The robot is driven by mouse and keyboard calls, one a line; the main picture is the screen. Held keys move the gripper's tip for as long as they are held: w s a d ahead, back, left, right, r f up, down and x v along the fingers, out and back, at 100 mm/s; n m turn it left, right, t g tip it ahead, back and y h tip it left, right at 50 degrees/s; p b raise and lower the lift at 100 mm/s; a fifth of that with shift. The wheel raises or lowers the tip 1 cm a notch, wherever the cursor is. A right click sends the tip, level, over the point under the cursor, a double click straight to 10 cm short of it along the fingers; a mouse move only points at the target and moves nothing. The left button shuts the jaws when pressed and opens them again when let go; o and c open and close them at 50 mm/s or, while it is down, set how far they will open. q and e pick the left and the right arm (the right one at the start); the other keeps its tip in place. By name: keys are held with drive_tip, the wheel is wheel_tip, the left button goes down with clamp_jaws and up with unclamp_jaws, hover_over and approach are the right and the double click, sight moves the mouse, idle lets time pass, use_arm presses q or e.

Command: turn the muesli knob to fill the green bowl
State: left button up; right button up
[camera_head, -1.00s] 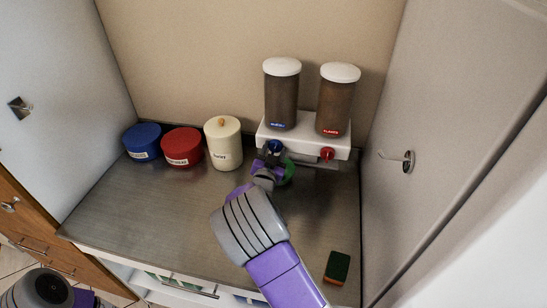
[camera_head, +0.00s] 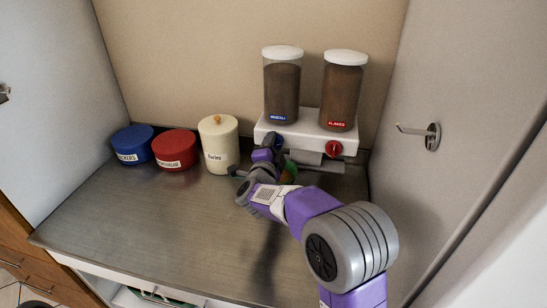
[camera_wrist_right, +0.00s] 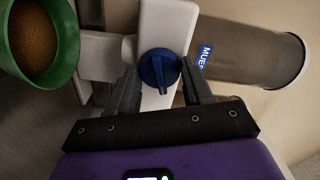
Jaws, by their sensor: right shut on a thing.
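The muesli dispenser (camera_head: 282,92) is a clear cylinder with brown contents, a white lid and a blue label, on a white base. Its blue knob (camera_wrist_right: 158,68) shows in the right wrist view between the fingers of my right gripper (camera_wrist_right: 160,86), which is shut on it. In the head view my right gripper (camera_head: 270,150) is at the front of the base and hides the knob. The green bowl (camera_wrist_right: 70,45) is under the spout and holds brown, grainy contents; in the head view only a sliver of the bowl (camera_head: 290,170) shows behind my gripper. My left gripper is out of view.
A flakes dispenser (camera_head: 343,88) with a red knob (camera_head: 333,148) stands right of the muesli one. A cream jar (camera_head: 219,145), a red tub (camera_head: 174,150) and a blue tub (camera_head: 132,144) stand to the left. A wall hook (camera_head: 420,132) juts out at right. The front counter is clear.

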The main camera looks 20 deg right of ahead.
drive_tip(key=shift+m+b, duration=1.9)
drive_tip(key=o, duration=1)
drive_tip(key=shift+o, duration=0.2)
drive_tip(key=v, duration=0.7)
drive_tip(key=shift+s+a+p, duration=0.2)
drive_tip(key=shift+s+p, duration=0.05)
drive_tip(key=shift+p, duration=0.2)
